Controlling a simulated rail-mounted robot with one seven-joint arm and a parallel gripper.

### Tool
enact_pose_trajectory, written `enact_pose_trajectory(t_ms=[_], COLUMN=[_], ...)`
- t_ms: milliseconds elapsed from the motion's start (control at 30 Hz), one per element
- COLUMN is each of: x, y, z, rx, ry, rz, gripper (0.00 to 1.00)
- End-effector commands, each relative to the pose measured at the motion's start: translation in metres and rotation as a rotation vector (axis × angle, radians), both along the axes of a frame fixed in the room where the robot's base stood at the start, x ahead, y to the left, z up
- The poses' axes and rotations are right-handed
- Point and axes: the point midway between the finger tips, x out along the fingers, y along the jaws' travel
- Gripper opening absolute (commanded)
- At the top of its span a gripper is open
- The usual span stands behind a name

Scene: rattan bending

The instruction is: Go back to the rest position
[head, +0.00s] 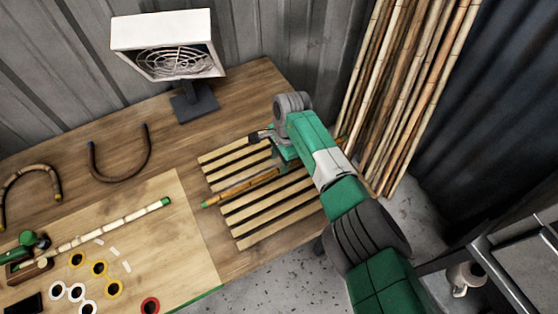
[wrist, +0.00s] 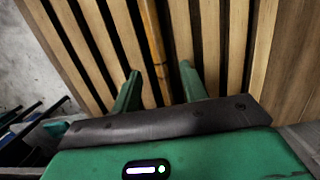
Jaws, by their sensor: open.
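My gripper (wrist: 160,82) is open in the wrist view, its two green fingers apart. A brown rattan pole (wrist: 155,45) runs between and beyond the fingertips, and I see no finger closed on it. In the head view the same pole (head: 240,188) lies across a slatted wooden rack (head: 250,238). My green arm reaches over the rack's right side and hides part of the pole and most of my gripper. The slats (wrist: 210,40) fill most of the wrist view.
A white-framed heater (head: 165,45) stands at the back of the wooden table (head: 250,90). Two bent canes (head: 120,178) lie at the left. A pale pole (head: 110,225), a green-handled tool (head: 28,240) and several coloured rings (head: 98,268) lie front left. Tall poles (head: 400,90) lean at the right.

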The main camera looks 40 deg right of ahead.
Motion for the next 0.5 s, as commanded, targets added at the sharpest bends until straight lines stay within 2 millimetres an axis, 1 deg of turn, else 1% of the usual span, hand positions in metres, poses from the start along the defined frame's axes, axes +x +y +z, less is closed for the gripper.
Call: enact_pose_trajectory(t_ms=[33, 100, 200, 333, 500], x=[0.000, -0.001, -0.002, -0.002, -0.002], y=[-0.003, -0.005, -0.007, -0.008, -0.008], z=[0.017, 0.030, 0.045, 0.056, 0.057], rx=[-0.003, -0.002, -0.002, 0.000, 0.000], ry=[-0.003, -0.003, -0.001, -0.001, 0.000], rz=[-0.001, 0.000, 0.000, 0.000, -0.001], gripper=[0.44, 0.44, 0.44, 0.44, 0.44])
